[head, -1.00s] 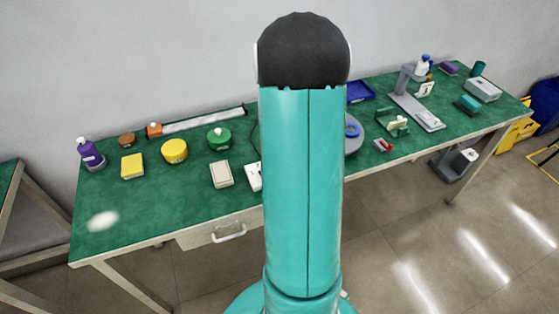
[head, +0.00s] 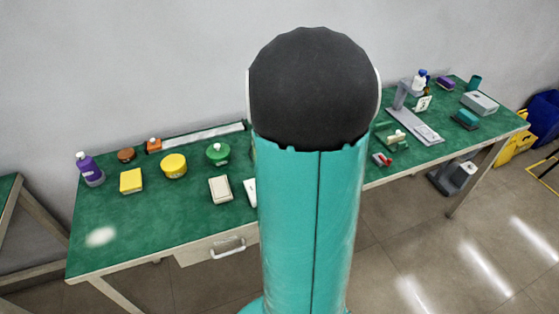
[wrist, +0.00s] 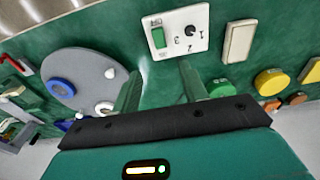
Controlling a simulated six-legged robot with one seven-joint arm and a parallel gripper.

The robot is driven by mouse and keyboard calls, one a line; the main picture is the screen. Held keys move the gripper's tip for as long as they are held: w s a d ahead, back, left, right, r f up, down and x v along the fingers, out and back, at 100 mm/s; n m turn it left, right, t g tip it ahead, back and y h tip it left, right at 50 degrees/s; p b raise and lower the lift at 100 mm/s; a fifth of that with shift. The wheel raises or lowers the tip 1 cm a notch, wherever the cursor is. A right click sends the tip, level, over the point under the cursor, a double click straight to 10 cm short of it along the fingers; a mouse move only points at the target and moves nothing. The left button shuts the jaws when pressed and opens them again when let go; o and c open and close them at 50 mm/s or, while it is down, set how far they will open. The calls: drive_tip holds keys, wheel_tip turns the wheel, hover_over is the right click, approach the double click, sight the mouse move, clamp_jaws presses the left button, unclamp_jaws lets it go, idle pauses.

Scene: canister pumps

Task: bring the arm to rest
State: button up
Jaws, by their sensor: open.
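My gripper (wrist: 160,74) shows in the wrist view with its two green fingers apart and nothing between them. Beyond the fingertips is the green tabletop with a white panel (wrist: 178,32) that carries a green switch, a dark knob and numerals. In the head view my teal arm with its black rounded joint fills the middle and hides my gripper and the centre of the bench (head: 130,232).
A grey stand (head: 415,122) is at the right. A grey disc (wrist: 68,68) bears a blue ring (wrist: 62,87).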

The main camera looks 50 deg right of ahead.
drive_tip(key=shift+r, duration=0.55)
drive_tip(key=shift+a, duration=0.1)
drive_tip(key=w+a+r+n+t, duration=0.15)
drive_tip(key=a+r, duration=0.25)
drive_tip(key=a, duration=0.5)
drive_tip(key=w+a+r+n+t, duration=0.15)
drive_tip(key=a+r, duration=0.35)
drive_tip(key=a, duration=0.5)
drive_tip(key=s+a+r+n, duration=0.1)
drive_tip(key=s+a, duration=0.3)
drive_tip(key=a, duration=0.4)
drive_tip(key=s+a+r+n+t, duration=0.1)
drive_tip(key=s+a+n, duration=0.1)
drive_tip(key=a, duration=0.6)
drive_tip(key=shift+s+t+y, duration=0.3)
drive_tip(key=shift+s, duration=0.55)
